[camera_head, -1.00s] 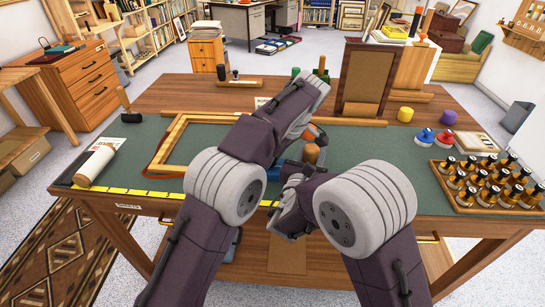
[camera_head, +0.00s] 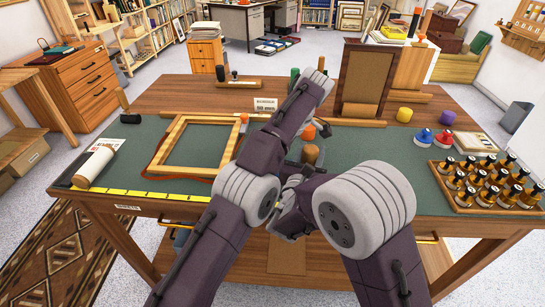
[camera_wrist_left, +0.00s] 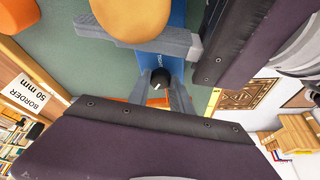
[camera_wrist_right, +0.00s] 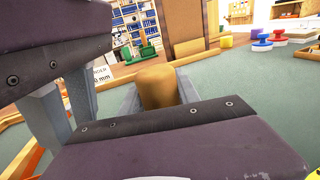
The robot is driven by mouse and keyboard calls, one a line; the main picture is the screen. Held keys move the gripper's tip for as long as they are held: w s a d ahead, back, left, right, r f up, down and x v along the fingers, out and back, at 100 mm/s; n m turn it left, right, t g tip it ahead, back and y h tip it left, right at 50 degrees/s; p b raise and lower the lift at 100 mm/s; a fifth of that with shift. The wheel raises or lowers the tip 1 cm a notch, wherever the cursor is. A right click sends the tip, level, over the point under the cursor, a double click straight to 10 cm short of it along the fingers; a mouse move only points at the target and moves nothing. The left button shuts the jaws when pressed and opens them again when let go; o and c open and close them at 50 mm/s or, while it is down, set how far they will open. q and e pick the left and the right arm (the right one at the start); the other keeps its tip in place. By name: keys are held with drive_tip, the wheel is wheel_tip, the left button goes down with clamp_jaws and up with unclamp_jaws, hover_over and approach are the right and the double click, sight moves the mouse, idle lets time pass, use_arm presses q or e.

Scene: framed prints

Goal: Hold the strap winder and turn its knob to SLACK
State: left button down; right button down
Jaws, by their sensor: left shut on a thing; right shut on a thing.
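The strap winder has a blue body (camera_wrist_left: 172,62), a wooden handle (camera_head: 310,154) and a small black knob (camera_wrist_left: 160,77) with a white mark. My left gripper (camera_wrist_left: 162,86) is shut on the knob, its grey fingers on either side, in the left wrist view. In the head view my own arm hides the knob and the left fingertips. My right gripper (camera_wrist_right: 158,85) is shut around the wooden handle (camera_wrist_right: 157,88), which stands up between its fingers. Any SLACK lettering is too small or hidden to read.
A backed stand (camera_head: 365,80) is behind the winder. Stamps or bottles fill a tray (camera_head: 470,207) at right. A white roll (camera_head: 93,165) lies at left.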

use_arm(q)
drive_tip(key=c, duration=1.1)
unclamp_jaws()
drive_tip(key=shift+c, duration=0.2)
drive_tip(key=shift+r, duration=0.1)
